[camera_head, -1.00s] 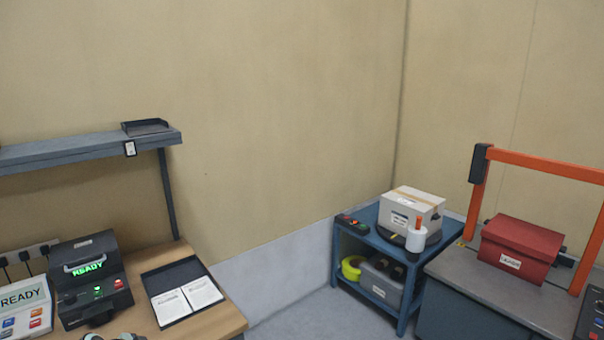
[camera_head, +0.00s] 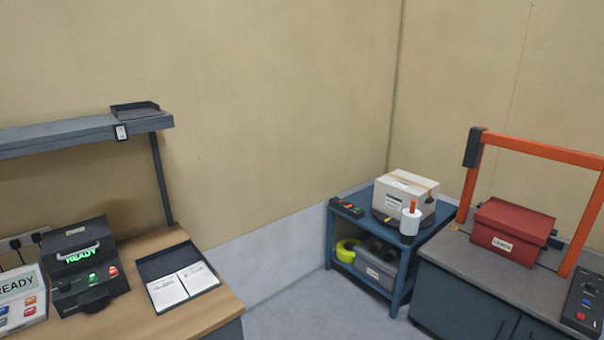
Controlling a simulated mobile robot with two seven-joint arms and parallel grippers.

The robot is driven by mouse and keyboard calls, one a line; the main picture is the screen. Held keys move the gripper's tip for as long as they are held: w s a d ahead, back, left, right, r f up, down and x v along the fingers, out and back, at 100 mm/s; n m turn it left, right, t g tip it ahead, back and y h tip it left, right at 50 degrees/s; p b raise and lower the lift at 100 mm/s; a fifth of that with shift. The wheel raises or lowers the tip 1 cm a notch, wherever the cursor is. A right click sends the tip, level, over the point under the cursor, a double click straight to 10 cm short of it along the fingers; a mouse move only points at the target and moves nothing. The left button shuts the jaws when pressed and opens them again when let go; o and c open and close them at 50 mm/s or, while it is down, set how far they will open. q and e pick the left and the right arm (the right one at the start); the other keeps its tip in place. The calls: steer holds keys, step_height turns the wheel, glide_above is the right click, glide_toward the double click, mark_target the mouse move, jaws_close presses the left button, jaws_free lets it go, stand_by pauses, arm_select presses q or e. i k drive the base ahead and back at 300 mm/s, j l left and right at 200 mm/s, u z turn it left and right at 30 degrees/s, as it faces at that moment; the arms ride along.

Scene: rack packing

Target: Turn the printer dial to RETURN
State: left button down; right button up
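A black printer (camera_head: 82,262) stands on the wooden desk at the lower left. Its lit green display reads READY. A green and a red button and a dark round part, which may be the dial, are on its front; the dial's setting is too small to read. Neither of my grippers shows in the head view.
A white panel (camera_head: 18,300) marked READY with coloured buttons stands left of the printer. A black tray (camera_head: 152,268) with papers lies to its right on the desk (camera_head: 215,300). A blue cart (camera_head: 395,290) holds a carton (camera_head: 405,190). A red box (camera_head: 510,228) sits on the grey bench. Floor shows between desk and cart.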

mark_target(63, 286)
steer(key=u, duration=1.5)
steer(key=j+u, duration=0.25)
steer(key=i+j+u, duration=0.15)
steer(key=u, duration=0.15)
